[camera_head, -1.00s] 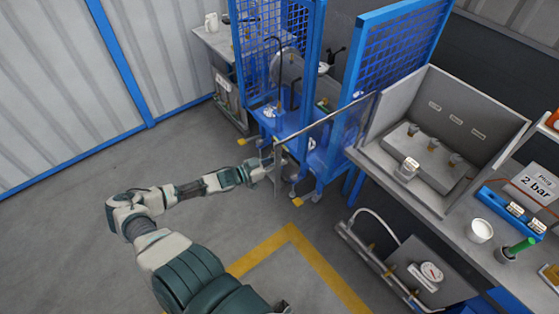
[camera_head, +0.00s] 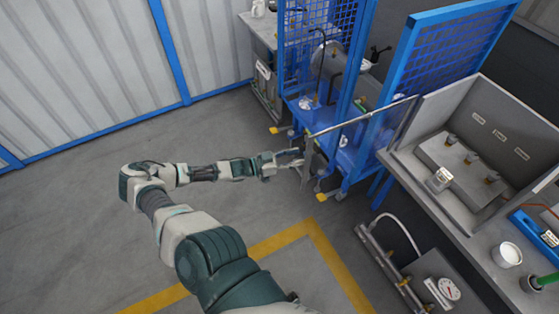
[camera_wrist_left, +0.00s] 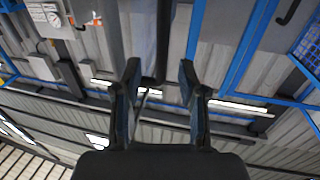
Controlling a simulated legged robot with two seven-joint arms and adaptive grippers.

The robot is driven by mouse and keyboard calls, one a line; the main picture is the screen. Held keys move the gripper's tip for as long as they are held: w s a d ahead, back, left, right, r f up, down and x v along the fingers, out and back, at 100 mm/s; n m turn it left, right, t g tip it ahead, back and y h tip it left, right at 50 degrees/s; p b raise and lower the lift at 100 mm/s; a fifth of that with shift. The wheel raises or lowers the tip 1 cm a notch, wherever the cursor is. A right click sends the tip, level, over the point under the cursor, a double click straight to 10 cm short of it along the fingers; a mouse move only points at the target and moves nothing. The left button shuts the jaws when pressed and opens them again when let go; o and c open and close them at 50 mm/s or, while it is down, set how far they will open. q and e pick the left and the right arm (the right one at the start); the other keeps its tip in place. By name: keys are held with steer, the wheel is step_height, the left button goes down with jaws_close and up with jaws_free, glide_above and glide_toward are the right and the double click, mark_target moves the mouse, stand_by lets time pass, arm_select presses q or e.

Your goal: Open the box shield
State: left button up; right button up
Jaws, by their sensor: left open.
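The box shield (camera_head: 360,118) is a see-through panel with a thin grey top bar, standing across the front of the blue mesh-sided frame. Its left end has a grey upright edge (camera_head: 306,172). My left gripper (camera_head: 294,160) reaches in from the left and is at this edge; whether it touches cannot be told. In the left wrist view my left gripper (camera_wrist_left: 158,78) has its two dark fingers apart. A dark upright bar runs above and between the fingertips, but I cannot tell what it is. My right gripper is not in view.
The blue mesh frame (camera_head: 455,45) holds machinery behind the shield. A grey bench (camera_head: 440,200) with an open-fronted box stands at right. A gauge unit (camera_head: 440,285) sits lower down. The grey floor (camera_head: 90,200) at left is clear, with yellow floor marking (camera_head: 325,245).

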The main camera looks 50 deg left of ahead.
arm_select(q)
steer(key=v, duration=0.5)
steer(key=shift+s, duration=0.35)
steer(key=shift+a, duration=0.1)
